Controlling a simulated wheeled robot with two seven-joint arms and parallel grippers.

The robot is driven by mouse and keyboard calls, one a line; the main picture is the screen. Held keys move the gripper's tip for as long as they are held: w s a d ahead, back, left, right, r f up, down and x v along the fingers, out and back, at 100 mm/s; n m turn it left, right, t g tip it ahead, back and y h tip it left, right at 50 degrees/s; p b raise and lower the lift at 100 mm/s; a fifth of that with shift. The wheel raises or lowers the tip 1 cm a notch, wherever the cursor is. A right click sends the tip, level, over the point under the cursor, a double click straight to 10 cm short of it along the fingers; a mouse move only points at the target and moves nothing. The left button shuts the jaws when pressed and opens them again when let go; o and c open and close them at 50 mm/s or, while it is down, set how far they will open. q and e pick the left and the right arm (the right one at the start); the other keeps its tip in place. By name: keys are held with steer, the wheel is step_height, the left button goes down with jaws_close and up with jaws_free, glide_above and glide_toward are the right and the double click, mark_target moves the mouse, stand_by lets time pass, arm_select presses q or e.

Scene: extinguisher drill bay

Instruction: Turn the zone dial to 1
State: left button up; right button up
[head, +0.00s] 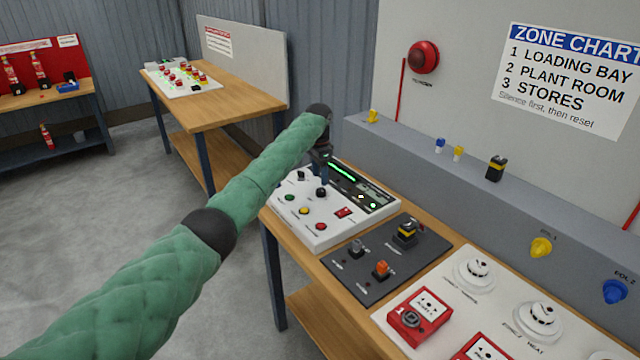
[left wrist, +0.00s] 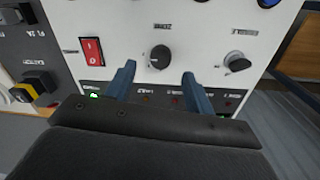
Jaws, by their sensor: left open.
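The white control panel (head: 335,235) on the bench carries two knobs; their small labels are unreadable, so I cannot tell which is the zone dial. A round black dial (left wrist: 160,57) sits in the middle of the panel in the left wrist view; it also shows in the head view (head: 321,193). A second, grey-and-black knob (left wrist: 237,60) is to its right. My left gripper (left wrist: 158,70) is open, its two blue fingers apart with the black dial just beyond and between their tips. In the head view the left gripper (head: 321,176) hangs over the panel. My right gripper is out of view.
A red rocker switch (left wrist: 92,50) lies left of the dial in the wrist view. Green, yellow and red buttons (head: 303,211) line the panel's front. A dark panel (head: 385,262) with switches adjoins it. The zone chart (head: 565,80) lists 1 loading bay, 2 plant room, 3 stores.

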mark_target(320, 190)
arm_select(q)
step_height(320, 190, down, 4)
steer(key=shift+w+d+p, duration=0.1)
steer(key=shift+w+p, duration=0.05)
steer(key=shift+p, duration=0.4)
steer(key=shift+f, duration=0.35)
steer(key=shift+s+f, duration=0.25)
steer(key=shift+f, duration=0.05)
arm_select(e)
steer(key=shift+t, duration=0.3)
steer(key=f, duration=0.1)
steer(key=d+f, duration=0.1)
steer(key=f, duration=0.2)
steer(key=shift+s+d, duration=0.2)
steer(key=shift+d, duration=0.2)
arm_select(q)
steer(key=shift+w+f, duration=0.1)
steer(key=shift+f, duration=0.05)
steer(key=c, duration=1)
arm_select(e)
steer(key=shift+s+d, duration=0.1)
